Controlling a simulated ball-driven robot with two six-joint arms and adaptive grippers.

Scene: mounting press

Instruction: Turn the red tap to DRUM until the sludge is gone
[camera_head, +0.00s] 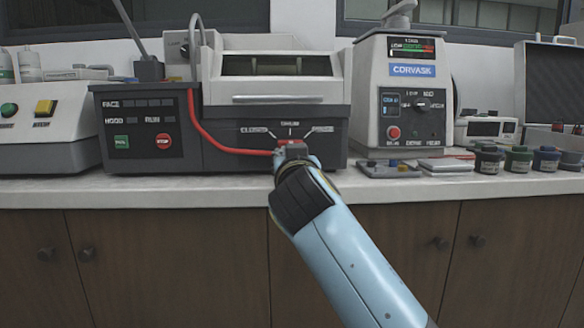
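The grey machine (230,115) on the bench has a dial plate with a DRUM mark (290,124) at top centre and a mark on each side. The red tap (289,142) sits below these marks; only a small part of it shows, so its pointing direction is unclear. My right arm comes in from the lower right, and its gripper (291,150) is at the tap. The wrist hides the fingers, so I cannot tell whether they grip it. The machine's window (262,65) shows a dull olive drum. My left gripper is not in view.
A red hose (215,142) runs down the machine's front towards the tap. Left are green and red buttons (163,141). The CORVASK unit (405,95) stands to the right, with a small tray (388,170) and several jars (518,160). The bench front edge (130,195) is clear.

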